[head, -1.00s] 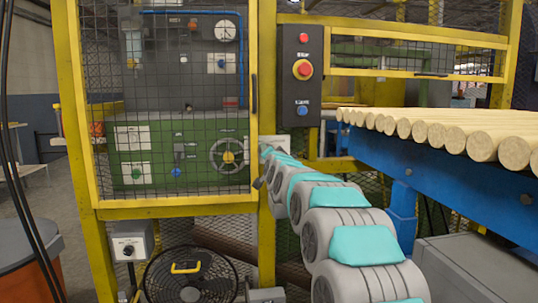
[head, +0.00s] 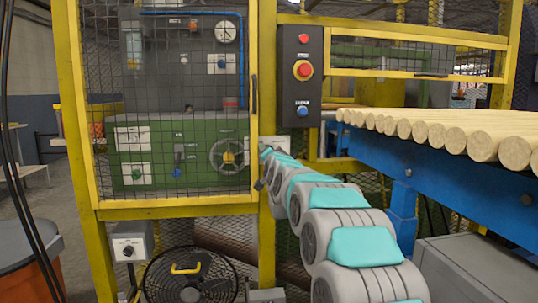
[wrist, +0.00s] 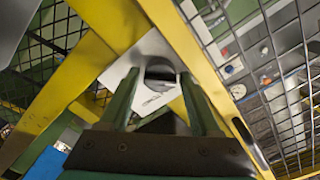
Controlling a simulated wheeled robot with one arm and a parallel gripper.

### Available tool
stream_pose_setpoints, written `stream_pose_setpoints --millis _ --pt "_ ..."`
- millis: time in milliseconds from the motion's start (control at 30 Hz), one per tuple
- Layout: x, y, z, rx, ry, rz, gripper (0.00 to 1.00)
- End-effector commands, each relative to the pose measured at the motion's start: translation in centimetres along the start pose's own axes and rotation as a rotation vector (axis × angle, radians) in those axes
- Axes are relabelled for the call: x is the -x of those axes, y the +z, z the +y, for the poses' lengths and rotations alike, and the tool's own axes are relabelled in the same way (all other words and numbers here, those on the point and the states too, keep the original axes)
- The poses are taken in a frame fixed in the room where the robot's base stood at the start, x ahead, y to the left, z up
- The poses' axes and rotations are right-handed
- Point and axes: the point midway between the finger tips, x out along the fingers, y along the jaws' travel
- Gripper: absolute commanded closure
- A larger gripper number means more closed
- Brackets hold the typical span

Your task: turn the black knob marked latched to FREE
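A dark round knob (wrist: 160,72) sits on a pale plate (wrist: 128,68) fixed to the yellow frame in the wrist view. Small lettering below it is too blurred to read. My gripper (wrist: 159,84) faces the plate with its two green fingers apart, one on each side of the knob. A gap shows between each finger and the knob; I cannot tell how far the tips are from the plate. In the head view, the pale plate (head: 293,142) shows beside the yellow post, partly behind my arm.
A yellow-framed mesh door (head: 172,207) stands left of the post. A black control box (head: 301,75) with red and blue buttons is above the plate. Wooden rods (head: 452,135) lie on a blue conveyor (head: 450,192) at right. A fan (head: 190,278) stands below the door.

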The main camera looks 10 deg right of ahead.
Motion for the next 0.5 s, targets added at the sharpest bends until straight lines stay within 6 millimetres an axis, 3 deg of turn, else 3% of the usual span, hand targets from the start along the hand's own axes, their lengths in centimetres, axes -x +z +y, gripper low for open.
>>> stream_pose_setpoints --millis 267,500 --pt "0.7 0.0 0.0 -0.001 0.0 0.0 0.36" --pt "2.9 0.0 0.0 -0.002 -0.001 0.0 0.36"
